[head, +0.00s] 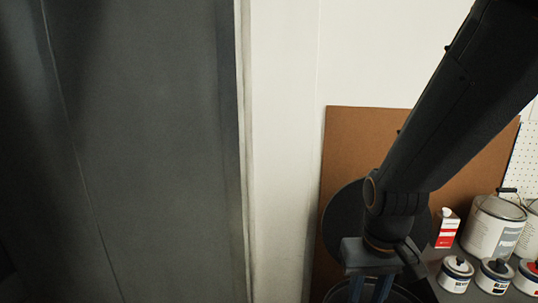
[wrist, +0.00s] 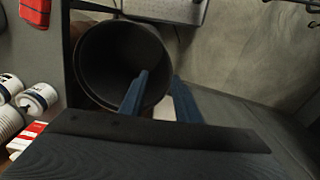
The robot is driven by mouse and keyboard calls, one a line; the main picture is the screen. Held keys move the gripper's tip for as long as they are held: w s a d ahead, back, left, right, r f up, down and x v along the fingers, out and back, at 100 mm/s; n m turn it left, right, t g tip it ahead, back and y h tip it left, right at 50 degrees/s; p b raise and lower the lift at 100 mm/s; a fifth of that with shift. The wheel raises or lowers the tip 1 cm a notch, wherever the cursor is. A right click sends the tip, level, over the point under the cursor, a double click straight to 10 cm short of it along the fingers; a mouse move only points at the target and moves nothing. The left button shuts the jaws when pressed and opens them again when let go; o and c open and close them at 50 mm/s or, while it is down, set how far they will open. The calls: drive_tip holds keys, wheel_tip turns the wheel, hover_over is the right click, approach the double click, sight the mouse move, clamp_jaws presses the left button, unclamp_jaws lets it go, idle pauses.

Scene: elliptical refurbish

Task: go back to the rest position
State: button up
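My gripper (head: 369,290) points down at the lower right of the head view, with the arm reaching in from the upper right. Its two blue fingers are apart, and I see nothing between them. In the wrist view the fingers (wrist: 160,78) show in front of a dark round open container (wrist: 92,52). The fingertips overlap its right side in the picture; how high they are above it I cannot tell. The container's inside looks dark and empty.
A white paint can (head: 488,228), several small jars (head: 456,272) and a red-and-white carton (head: 446,229) stand right of my gripper. A brown board (head: 350,140) and a dark disc (head: 340,222) are behind it. A dark grey panel (head: 140,150) fills the left.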

wheel_tip(320, 180, up, 13)
drive_tip(key=t+p, duration=0.2)
drive_tip(key=p, duration=1)
drive_tip(key=shift+g, duration=0.6)
wheel_tip(320, 180, down, 6)
drive_tip(key=b, duration=0.5)
drive_tip(key=shift+r, duration=0.1)
